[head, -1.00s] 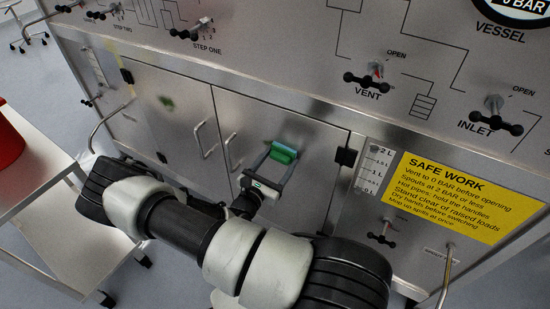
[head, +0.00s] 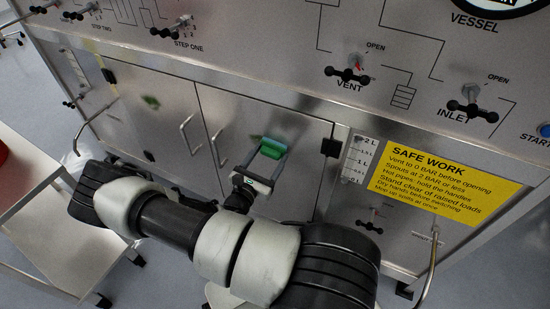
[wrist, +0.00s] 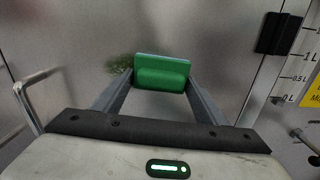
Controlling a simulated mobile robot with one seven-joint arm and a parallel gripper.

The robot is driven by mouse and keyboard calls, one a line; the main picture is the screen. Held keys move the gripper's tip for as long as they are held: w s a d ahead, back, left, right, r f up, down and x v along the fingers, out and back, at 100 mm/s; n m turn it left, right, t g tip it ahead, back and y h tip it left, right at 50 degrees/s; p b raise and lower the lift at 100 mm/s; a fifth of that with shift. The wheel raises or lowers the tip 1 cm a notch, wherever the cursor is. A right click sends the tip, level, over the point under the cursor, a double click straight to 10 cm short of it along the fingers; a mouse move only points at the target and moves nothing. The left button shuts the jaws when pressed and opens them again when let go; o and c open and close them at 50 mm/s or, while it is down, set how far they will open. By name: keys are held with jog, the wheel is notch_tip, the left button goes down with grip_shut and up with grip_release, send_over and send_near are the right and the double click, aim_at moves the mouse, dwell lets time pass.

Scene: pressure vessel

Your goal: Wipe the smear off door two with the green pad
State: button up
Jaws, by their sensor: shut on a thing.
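My gripper (head: 268,158) is shut on the green pad (head: 270,148), which also shows between the fingers in the wrist view (wrist: 162,72). The pad is in front of the right cabinet door (head: 300,150), to the right of that door's handle. I cannot tell whether it touches the door. In the wrist view a green smear (wrist: 123,65) shows on this door, just left of the pad and partly behind it. In the head view another dark green smear (head: 151,102) shows on the left cabinet door (head: 135,115). No door number is readable.
Upright handles stand on the left door (head: 186,135) and right door (head: 213,150). A black hinge (head: 330,148) and a litre scale (head: 358,160) are right of the right door. Valve knobs, including VENT (head: 349,74), project above. A white trolley (head: 35,160) stands at left.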

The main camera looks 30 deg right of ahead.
aim_at(249, 138)
jog(key=shift+w+a+r+b, duration=0.1)
jog(key=shift+w+a+b, duration=0.35)
jog(key=shift+w+a, duration=0.65)
jog(key=shift+w+a+f+b, duration=0.1)
jog(key=shift+w+a+b, duration=0.4)
jog(key=shift+w, duration=1.1)
jog(key=shift+w+a+r+b, duration=0.1)
jog(key=shift+w+a+b, duration=0.25)
jog(key=shift+w+a, duration=0.8)
jog(key=shift+w+d+r+p, duration=0.1)
jog(key=shift+d+r+p, duration=0.05)
jog(key=shift+r+p, duration=0.3)
jog(key=shift+s+d+f+p, duration=0.1)
jog(key=shift+s+d+p, duration=0.7)
jog(key=shift+s, duration=0.5)
jog(key=shift+s+d+r+p, duration=0.1)
jog(key=shift+s+d+p, duration=0.45)
jog(key=shift+s+d, duration=0.55)
jog(key=shift+s+d+f+p, duration=0.1)
jog(key=shift+s+d+p, duration=0.65)
jog(key=shift+s, duration=0.7)
jog(key=shift+s+d+f+p, duration=0.1)
jog(key=shift+s+d+p, duration=0.2)
jog(key=shift+s, duration=0.3)
jog(key=shift+s+d+p, duration=0.2)
jog(key=shift+s+d, duration=0.2)
jog(key=shift+s, duration=0.15)
jog(key=shift+w, duration=0.15)
